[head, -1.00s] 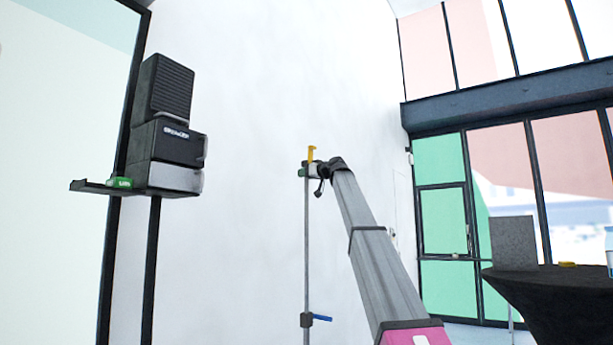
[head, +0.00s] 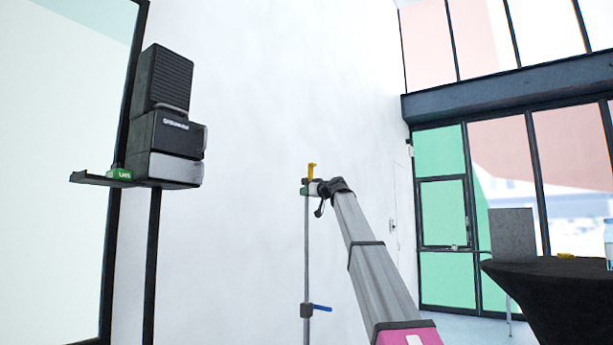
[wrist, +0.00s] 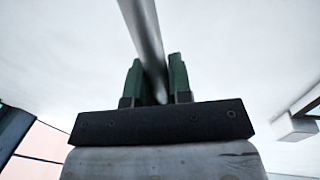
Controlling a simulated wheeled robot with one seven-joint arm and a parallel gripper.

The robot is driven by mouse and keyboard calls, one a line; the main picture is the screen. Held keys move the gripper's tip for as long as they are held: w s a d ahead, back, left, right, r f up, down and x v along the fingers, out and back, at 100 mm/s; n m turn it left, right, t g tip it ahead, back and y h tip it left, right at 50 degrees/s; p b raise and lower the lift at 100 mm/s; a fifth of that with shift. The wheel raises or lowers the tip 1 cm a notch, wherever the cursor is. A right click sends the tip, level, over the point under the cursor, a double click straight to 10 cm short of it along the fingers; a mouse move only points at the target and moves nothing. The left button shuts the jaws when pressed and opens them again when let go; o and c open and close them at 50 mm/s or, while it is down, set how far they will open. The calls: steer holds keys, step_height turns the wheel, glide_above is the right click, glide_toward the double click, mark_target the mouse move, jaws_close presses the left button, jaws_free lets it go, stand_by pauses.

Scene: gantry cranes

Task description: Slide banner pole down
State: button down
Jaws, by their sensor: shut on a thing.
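The banner pole (head: 306,250) is a thin grey upright rod in front of the white wall, with a yellow hook-like piece (head: 311,170) at its top. My gripper (head: 306,187) is shut on the pole just below that piece. The wrist view shows the pole (wrist: 143,35) passing between my two green fingers (wrist: 155,80), with a finger on each side. Lower down, a dark clamp (head: 306,310) with a blue lever (head: 322,308) sits around the pole. The pole's lower end is out of view.
A stack of black speaker-like boxes (head: 167,135) stands on a dark post at left, beside a shelf (head: 92,179) with a small green item (head: 121,173). A black-covered round table (head: 550,285) stands at right. The wall around the pole is clear.

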step_height(320, 180, down, 41)
steer(key=shift+r, duration=0.1)
steer(key=c, duration=1)
jaws_free()
steer(key=shift+c, duration=0.2)
steer(key=v, duration=1.1)
steer(key=shift+w, duration=0.1)
